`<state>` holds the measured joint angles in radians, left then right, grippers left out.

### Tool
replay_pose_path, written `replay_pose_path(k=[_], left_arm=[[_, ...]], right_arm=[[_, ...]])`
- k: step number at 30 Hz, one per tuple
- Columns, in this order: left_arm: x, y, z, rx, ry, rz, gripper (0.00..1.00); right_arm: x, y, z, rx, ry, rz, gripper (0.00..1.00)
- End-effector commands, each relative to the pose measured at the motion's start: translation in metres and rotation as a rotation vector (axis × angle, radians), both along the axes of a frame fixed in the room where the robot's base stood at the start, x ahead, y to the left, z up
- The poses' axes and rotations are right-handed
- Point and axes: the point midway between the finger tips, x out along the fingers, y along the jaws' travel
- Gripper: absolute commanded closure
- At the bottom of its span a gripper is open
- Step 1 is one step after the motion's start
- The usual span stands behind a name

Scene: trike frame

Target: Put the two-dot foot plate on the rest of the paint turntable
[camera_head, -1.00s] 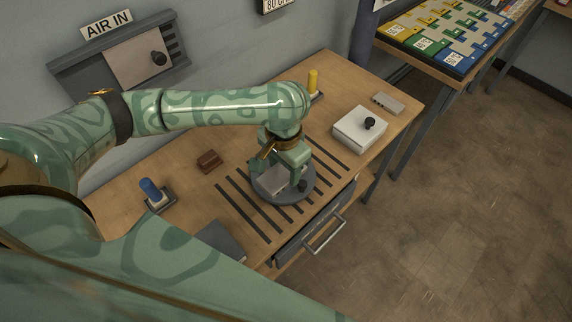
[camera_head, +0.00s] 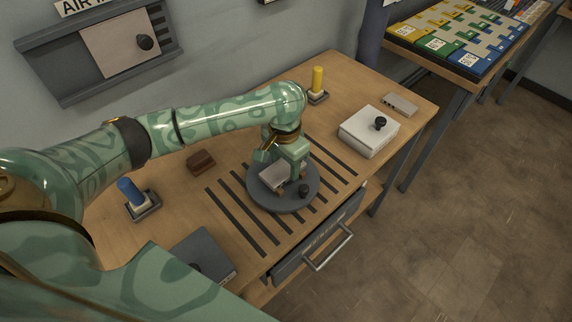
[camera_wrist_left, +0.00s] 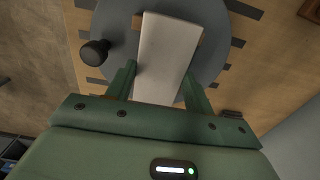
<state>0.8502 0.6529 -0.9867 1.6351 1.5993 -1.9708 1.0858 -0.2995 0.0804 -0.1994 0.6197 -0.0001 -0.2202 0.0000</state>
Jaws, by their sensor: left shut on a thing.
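My left gripper (camera_head: 287,176) is shut on a light grey rectangular plate (camera_head: 272,181), taken to be the foot plate. No dots can be made out on it. The plate is over the round dark grey paint turntable (camera_head: 268,200) on the bench; whether it touches the turntable I cannot tell. In the left wrist view the plate (camera_wrist_left: 167,50) lies between the two green fingers, with the turntable (camera_wrist_left: 218,35) behind it. A black knob (camera_head: 304,190) stands at the turntable's near right edge. The rest is not clearly visible under the plate. My right gripper is not in view.
The wooden bench carries a white box with a black knob (camera_head: 369,133), a small grey block (camera_head: 400,104), a yellow post (camera_head: 318,80), a blue post (camera_head: 131,192), a brown block (camera_head: 201,161) and a dark grey panel (camera_head: 203,254). A drawer handle (camera_head: 329,248) sticks out at the front.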

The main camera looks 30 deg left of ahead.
Motion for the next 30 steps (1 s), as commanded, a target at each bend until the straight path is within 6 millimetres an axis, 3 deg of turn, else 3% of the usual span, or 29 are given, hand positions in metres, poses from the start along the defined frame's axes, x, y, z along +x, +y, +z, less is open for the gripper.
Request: replay_pose_path(k=[7,8,10,20,30], left_arm=[[-0.001,0.000,0.001,0.000,0.001,0.001,0.89],[-0.001,0.000,0.000,0.000,0.001,0.001,0.45],[-0.001,0.000,0.000,0.000,0.001,0.001,0.26],[0.000,0.000,0.002,0.001,0.000,0.000,0.26],[0.000,0.000,0.079,0.001,-0.007,0.000,0.26]], right_arm=[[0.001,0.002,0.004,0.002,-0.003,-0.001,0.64],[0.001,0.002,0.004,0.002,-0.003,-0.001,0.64],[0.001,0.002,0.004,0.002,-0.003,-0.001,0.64],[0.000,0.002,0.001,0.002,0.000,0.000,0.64],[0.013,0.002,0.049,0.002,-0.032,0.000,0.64]])
